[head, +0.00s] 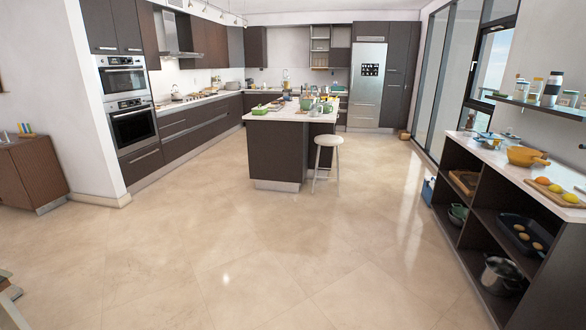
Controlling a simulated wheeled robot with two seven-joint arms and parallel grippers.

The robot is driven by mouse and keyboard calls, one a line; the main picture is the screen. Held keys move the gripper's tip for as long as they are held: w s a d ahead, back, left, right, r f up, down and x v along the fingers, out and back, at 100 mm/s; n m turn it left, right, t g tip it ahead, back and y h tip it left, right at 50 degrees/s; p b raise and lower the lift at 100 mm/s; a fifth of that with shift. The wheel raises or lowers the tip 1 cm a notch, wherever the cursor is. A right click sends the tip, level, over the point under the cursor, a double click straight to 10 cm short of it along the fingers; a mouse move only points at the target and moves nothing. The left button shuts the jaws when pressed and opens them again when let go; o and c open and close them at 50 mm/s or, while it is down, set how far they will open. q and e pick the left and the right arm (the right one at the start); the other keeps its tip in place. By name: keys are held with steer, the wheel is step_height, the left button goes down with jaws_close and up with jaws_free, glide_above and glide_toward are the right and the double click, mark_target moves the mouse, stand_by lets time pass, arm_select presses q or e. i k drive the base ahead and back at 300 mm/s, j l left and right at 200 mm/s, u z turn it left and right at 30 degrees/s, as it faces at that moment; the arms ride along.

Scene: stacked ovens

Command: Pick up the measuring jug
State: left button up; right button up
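I cannot make out a measuring jug for certain; the small items are too far off to tell apart. The kitchen island (284,151) stands in the middle distance, with several small green, brown and white items crowded on its pale top. More small items stand on the back counter and along the left counter. Neither of my grippers shows in the head view.
A white stool (328,141) stands by the island's right front corner. Stacked ovens (130,122) are at left. A dark open shelf unit (497,221) at right holds a yellow pot (524,156), a board with fruit and a steel pot (500,275). The tiled floor between is clear.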

mark_target(313, 108)
steer(key=i, duration=3.7)
